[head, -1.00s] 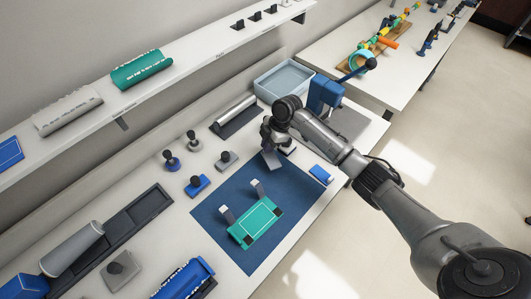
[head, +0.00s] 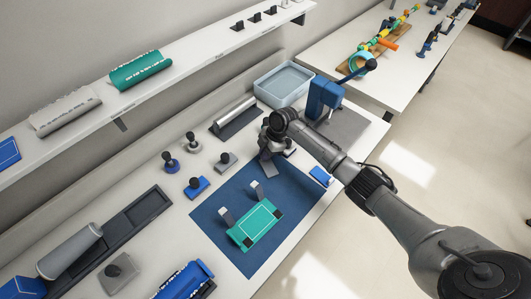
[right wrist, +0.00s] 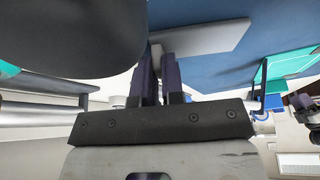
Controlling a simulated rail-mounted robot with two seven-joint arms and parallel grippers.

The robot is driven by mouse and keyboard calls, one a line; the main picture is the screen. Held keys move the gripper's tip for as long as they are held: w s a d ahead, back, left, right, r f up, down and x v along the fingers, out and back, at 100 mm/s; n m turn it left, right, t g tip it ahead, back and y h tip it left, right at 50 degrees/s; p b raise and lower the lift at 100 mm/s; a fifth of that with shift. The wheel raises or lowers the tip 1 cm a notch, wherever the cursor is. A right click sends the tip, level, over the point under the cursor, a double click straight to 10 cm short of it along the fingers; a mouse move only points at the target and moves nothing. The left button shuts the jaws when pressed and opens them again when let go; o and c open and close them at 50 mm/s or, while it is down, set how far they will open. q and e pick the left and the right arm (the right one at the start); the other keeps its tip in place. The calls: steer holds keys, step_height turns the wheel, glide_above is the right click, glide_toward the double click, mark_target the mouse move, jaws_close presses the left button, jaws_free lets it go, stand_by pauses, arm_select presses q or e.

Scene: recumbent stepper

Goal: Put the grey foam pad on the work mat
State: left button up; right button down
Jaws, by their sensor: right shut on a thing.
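My right gripper (head: 270,157) is shut on a grey foam pad (head: 269,168) over the far corner of the blue work mat (head: 218,231). In the right wrist view the pad (right wrist: 208,38) sticks out flat and slanted from between the two dark fingertips (right wrist: 158,58), with the blue mat (right wrist: 285,28) behind it. I cannot tell whether the pad touches the mat. A teal board (head: 255,224) with two upright grey-white pieces beside it lies on the mat.
Several knobbed blocks, among them a blue one (head: 196,187), stand left of the mat. A blue block (head: 320,176) sits at its right edge. A grey-blue bin (head: 284,82) and a blue stand (head: 324,98) are behind my gripper. A dark tray (head: 125,225) lies at left.

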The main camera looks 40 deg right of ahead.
steer(key=c, duration=1.2)
jaws_free()
steer(key=p+v, duration=0.1)
steer(key=v, duration=1.1)
steer(key=shift+r, duration=0.1)
